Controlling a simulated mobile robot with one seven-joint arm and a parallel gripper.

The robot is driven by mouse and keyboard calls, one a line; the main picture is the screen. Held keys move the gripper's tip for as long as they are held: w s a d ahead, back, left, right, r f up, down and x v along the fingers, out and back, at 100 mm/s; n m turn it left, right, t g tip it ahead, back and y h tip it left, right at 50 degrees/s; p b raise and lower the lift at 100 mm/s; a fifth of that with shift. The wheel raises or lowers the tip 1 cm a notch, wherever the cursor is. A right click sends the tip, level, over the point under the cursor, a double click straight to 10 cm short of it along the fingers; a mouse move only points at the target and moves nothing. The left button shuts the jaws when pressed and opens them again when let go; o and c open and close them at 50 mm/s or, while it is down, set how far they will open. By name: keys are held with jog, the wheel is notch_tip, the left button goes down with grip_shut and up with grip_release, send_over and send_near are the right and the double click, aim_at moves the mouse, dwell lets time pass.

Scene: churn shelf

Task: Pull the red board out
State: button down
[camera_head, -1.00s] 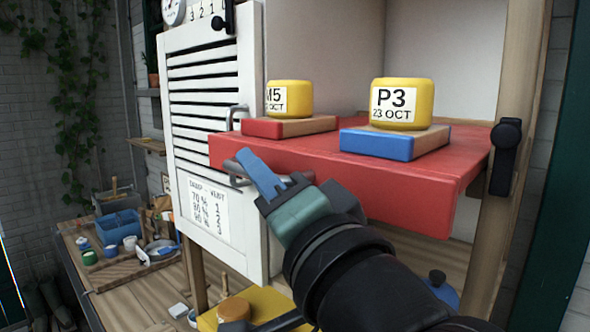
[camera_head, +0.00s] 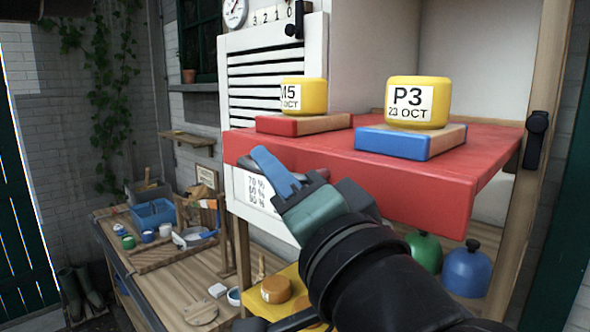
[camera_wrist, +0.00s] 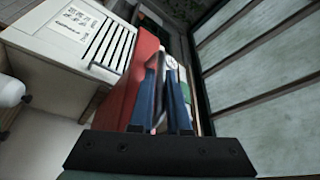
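The red board (camera_head: 330,170) sticks out of the cabinet at shelf height. On it a yellow block marked M5 (camera_head: 312,97) stands on a red-sided slab (camera_head: 300,125), and a yellow block marked P3 (camera_head: 420,103) stands on a blue-sided slab (camera_head: 400,142). My gripper (camera_head: 268,165) is at the board's front face, with its blue fingers at the grey metal handle, most of which they hide. The wrist view shows the two blue fingers (camera_wrist: 163,85) close together beside the red board (camera_wrist: 130,80). They appear closed around the handle; the contact itself is hidden.
The white louvred door (camera_head: 270,75) stands left of the board. A wooden post (camera_head: 545,110) with a black latch is at right. Below are a workbench (camera_head: 170,285) with a blue tray (camera_head: 153,213), and green (camera_head: 424,250) and blue (camera_head: 466,272) jars.

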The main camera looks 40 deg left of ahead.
jog(key=c, duration=1.2)
grip_release()
jog(key=shift+o, duration=0.2)
jog(key=shift+d, duration=0.1)
jog(key=b+v, duration=0.5)
jog(key=v, duration=0.7)
jog(key=shift+s+d+b, duration=0.2)
jog(key=shift+d+b, duration=0.15)
jog(key=shift+f, duration=0.1)
